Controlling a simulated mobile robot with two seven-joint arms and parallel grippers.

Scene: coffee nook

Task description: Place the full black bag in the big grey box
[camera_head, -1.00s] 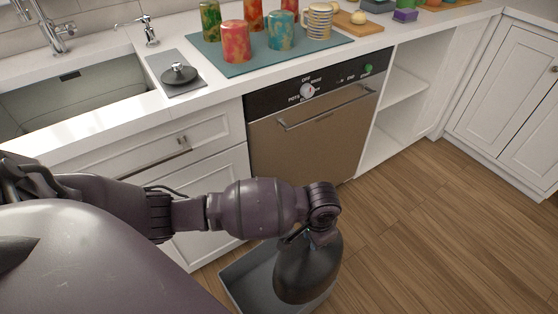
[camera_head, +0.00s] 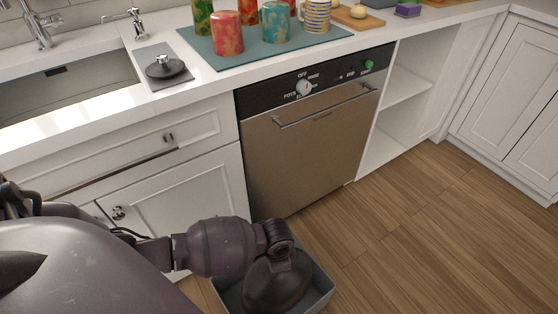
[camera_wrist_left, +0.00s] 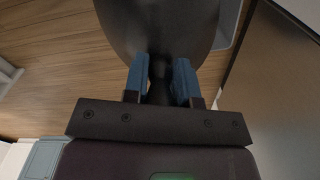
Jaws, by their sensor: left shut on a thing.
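The black bag (camera_head: 276,283) is dark, rounded and full, and hangs beneath my left wrist in the head view. The grey box (camera_head: 319,296) is on the floor, and the bag appears within its rim from above; whether it touches the bottom cannot be seen. In the left wrist view, my left gripper (camera_wrist_left: 161,82) has its blue fingers shut on the neck of the black bag (camera_wrist_left: 158,25). A strip of the box's rim (camera_wrist_left: 228,22) shows beside the bag there. My right gripper is not in view.
A dishwasher (camera_head: 308,150) and white cabinets (camera_head: 185,190) stand just behind the box. The counter above holds a teal mat (camera_head: 238,58) with several colourful mugs, and a sink (camera_head: 70,85). The wooden floor (camera_head: 440,230) to the right is clear.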

